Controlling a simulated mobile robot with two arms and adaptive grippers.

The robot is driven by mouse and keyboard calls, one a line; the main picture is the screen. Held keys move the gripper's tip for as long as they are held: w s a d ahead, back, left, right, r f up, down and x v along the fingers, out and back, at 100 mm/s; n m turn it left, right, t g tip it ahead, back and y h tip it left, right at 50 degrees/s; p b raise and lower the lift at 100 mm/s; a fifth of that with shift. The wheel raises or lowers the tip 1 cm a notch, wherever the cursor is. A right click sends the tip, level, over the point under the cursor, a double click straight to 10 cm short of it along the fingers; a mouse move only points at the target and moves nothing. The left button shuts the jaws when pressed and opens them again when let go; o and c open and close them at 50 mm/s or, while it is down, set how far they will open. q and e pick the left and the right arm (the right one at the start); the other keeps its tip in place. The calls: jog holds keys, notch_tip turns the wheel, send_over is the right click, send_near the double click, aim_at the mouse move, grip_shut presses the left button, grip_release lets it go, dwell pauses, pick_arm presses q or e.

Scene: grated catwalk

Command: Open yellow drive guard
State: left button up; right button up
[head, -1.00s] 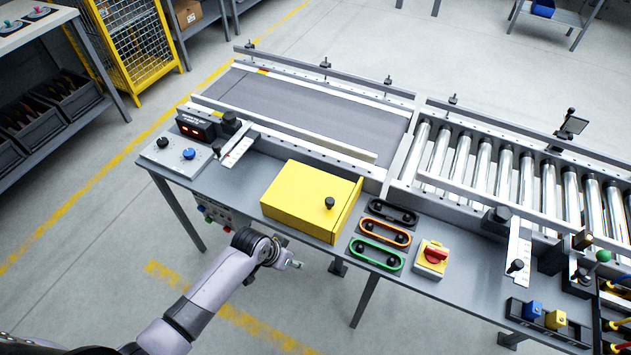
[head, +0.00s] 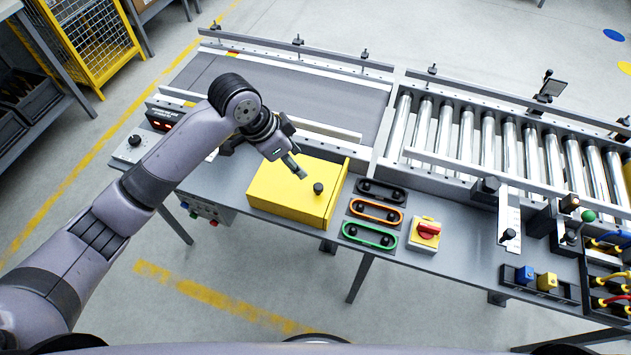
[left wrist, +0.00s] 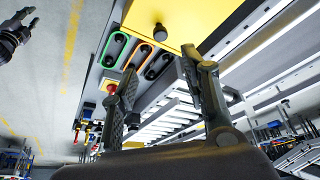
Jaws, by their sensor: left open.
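The yellow drive guard (head: 285,205) is a box-shaped cover on the grey bench, lying flat and looking closed. Its black knob (head: 318,188) stands near its right side. My left gripper (head: 297,168) is above the guard's far part, just up and left of the knob, apart from it, open and empty. In the left wrist view the open fingers (left wrist: 160,62) spread below the knob (left wrist: 160,33), with the yellow guard (left wrist: 195,20) behind. A dark gripper-like part, seemingly my right gripper (left wrist: 14,35), shows at the upper left there; its jaws are unclear.
Black, orange and green belt loops (head: 368,235) lie right of the guard, beside a red switch on a yellow box (head: 425,234). A conveyor belt (head: 290,95) with rails runs behind, rollers (head: 500,145) to the right. Open floor lies in front.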

aim_at(318, 186)
pick_arm(q)
jog(key=p+x, duration=0.1)
jog(key=x, duration=1.3)
jog(key=shift+w+d+f, duration=0.1)
jog(key=shift+w+f, duration=0.05)
jog(key=shift+f, duration=0.25)
jog(key=shift+c, duration=0.2)
grip_shut()
